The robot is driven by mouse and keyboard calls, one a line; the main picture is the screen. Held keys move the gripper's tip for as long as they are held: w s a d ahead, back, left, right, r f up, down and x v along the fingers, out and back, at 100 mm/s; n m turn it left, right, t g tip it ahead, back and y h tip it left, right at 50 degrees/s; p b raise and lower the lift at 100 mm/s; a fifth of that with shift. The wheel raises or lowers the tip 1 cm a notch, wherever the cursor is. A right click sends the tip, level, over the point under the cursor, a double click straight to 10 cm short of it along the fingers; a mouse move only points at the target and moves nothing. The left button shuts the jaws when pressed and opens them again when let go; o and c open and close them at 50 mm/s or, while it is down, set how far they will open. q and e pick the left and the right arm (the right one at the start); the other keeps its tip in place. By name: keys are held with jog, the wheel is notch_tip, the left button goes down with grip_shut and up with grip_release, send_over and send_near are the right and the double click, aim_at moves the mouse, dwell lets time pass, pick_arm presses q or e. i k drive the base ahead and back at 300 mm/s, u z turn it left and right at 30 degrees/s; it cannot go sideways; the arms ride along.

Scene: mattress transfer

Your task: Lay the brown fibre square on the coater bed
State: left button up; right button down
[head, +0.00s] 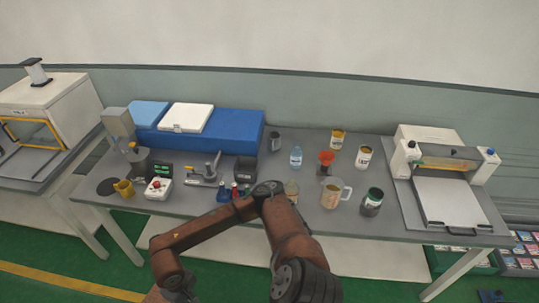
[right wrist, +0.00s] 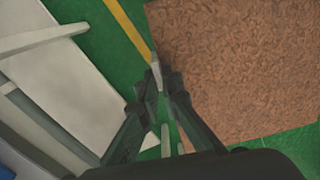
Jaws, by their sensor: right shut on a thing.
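The brown fibre square (right wrist: 235,65) fills the right side of the right wrist view, above the green floor. My right gripper (right wrist: 159,82) is shut on its left edge. In the head view my right arm folds across to the lower left, and its gripper (head: 175,288) is at the bottom edge, in front of the table. Only a small brown bit, likely of the square, shows beside it there. The coater stands at the right of the table, and its flat white bed (head: 452,203) is bare. My left gripper is not in view.
On the grey table (head: 405,225) stand a clear jug (head: 331,194), a dark jar (head: 371,203), a water bottle (head: 296,157), several cans and a blue box (head: 225,135). A white boxy machine (head: 45,110) stands on the left table. Green floor lies free in front.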

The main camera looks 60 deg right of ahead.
aim_at(450, 200)
jog(key=u, duration=0.65)
jog(key=k, duration=2.9)
jog(key=z, duration=1.6)
